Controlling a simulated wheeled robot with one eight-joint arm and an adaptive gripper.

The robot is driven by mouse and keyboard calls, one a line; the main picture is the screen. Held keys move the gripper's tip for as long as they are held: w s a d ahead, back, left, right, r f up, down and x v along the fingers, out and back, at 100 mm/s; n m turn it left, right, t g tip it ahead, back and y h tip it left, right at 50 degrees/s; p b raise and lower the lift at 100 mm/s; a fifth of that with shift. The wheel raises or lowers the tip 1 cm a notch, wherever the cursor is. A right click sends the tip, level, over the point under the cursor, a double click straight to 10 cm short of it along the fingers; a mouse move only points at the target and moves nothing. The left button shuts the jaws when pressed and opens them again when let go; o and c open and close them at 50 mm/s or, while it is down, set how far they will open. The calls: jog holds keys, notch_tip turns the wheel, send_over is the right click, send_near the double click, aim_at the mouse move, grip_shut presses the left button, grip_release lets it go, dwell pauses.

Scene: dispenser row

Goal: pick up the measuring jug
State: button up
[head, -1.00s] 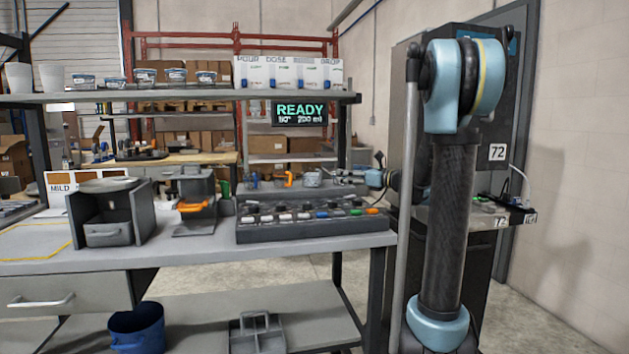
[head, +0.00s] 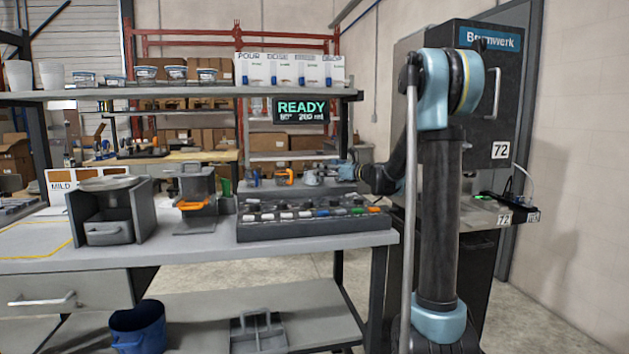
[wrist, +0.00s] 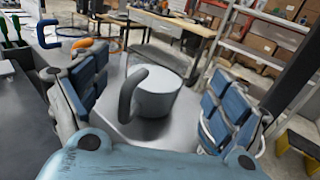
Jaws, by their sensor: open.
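The measuring jug (wrist: 160,94), a grey cup with a dark curved handle, stands upright on a grey surface in the wrist view. In the head view the jug (head: 312,178) is small, at the back right of the bench. My gripper (wrist: 156,92) is open, with blue-padded fingers left and right of the jug and gaps on both sides. In the head view my gripper (head: 342,170) is just right of the jug; its fingertips are too small to make out.
An orange clamp (head: 287,177) stands left of the jug, and a blue clamp (wrist: 46,34) shows in the wrist view. A shelf (head: 180,94) and READY display (head: 300,110) hang above.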

jog(key=x, duration=0.5)
jog(key=shift+w+a, duration=0.2)
jog(key=shift+a, duration=0.1)
jog(key=shift+c, duration=0.5)
jog(key=c, duration=1.3)
